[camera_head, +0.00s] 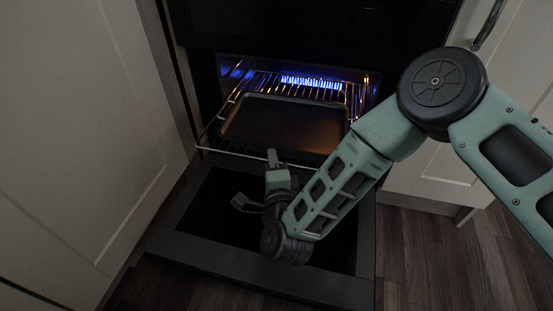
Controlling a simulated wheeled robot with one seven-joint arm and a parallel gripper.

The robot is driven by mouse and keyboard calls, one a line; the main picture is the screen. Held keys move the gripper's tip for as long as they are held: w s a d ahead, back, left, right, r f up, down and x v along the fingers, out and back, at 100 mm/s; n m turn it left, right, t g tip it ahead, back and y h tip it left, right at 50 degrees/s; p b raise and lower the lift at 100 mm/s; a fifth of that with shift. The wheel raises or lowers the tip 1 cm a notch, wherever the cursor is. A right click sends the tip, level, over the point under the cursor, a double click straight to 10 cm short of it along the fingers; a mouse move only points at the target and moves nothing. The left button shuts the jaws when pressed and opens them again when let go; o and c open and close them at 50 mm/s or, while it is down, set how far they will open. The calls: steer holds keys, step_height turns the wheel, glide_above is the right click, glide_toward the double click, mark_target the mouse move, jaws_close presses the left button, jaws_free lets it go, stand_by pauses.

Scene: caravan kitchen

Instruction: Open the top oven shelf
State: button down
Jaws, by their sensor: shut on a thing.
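The oven is open, and its wire shelf (222,152) sticks out of the front over the lowered door. A dark baking tray (285,125) lies on the shelf. My gripper (273,160) is at the middle of the shelf's front edge, shut on its front bar. One finger points up at the bar. My wrist and forearm reach in from the right, above the door, and cover part of it. The exact contact of the fingers is small and dark.
The lowered oven door (190,245) lies flat below the shelf. Blue flames (310,82) burn at the back of the oven. A pale cabinet (80,130) stands close on the left, another cabinet (440,175) on the right. Bare wooden floor (440,260) shows at lower right.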

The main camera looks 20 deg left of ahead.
steer(key=c, duration=1.6)
jaws_free()
steer(key=shift+o, duration=0.2)
steer(key=shift+s, duration=0.1)
steer(key=p+v, duration=0.6)
steer(key=v, duration=1.1)
steer(key=shift+d, duration=0.1)
